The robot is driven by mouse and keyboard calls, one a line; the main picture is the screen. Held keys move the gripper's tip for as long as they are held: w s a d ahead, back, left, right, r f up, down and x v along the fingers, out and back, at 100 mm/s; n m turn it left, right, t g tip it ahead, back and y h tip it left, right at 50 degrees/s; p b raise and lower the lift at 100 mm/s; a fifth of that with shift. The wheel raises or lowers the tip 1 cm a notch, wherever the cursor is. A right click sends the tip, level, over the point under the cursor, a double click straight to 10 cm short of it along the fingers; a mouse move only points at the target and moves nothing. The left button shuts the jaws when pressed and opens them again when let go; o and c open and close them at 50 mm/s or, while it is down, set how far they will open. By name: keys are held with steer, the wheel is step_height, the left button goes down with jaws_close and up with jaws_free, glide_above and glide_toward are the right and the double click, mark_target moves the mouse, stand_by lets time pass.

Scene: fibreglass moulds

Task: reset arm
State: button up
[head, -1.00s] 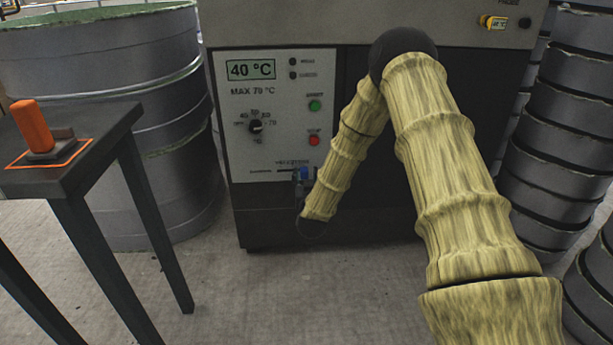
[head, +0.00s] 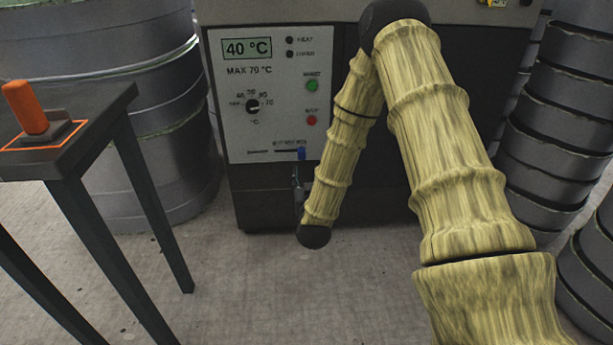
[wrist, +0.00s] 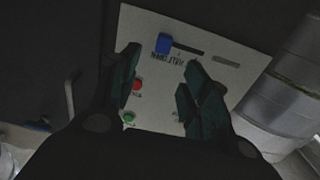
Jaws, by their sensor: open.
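My gripper (wrist: 163,58) is open and empty in the wrist view, its two dark fingers apart in front of the oven's control panel (wrist: 226,70). The blue slider knob (wrist: 163,43) shows just beyond the fingertips, at one end of its slot. In the head view my gripper (head: 298,188) is a small dark shape just below the panel, partly hidden by my arm. The blue knob (head: 301,153) sits above it at the right end of the slot. My yellow-sleeved arm is bent, its elbow high in front of the oven.
The dark oven (head: 270,200) reads 40 °C. A table (head: 110,105) with an orange-handled tool (head: 25,106) stands at left, before a large grey drum (head: 100,60). Stacked grey moulds (head: 555,140) stand close at right. Floor (head: 250,290) between is clear.

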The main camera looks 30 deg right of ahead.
stand_by(0.3)
steer(key=s+a+f+n+g+y+p, duration=0.1)
steer(key=s+a+f+n+g+y, duration=0.15)
steer(key=s+a+f, duration=0.6)
steer(key=s+a+f+n+g+y, duration=0.1)
steer(key=s+a+f+g+y, duration=0.4)
steer(key=f, duration=0.6)
steer(key=s+a+f+n+g, duration=0.1)
steer(key=s+a+f+g, duration=0.15)
steer(key=s, duration=0.75)
steer(key=s+a+f+g+p, duration=0.1)
steer(key=s+a+f+g, duration=0.2)
steer(key=s, duration=0.7)
steer(key=s+a+f+n+g, duration=0.1)
steer(key=s+f+g, duration=0.25)
steer(key=s, duration=0.55)
step_height(320, 180, up, 38)
steer(key=s+p, duration=0.1)
steer(key=p, duration=3.7)
steer(key=shift+m+y, duration=0.35)
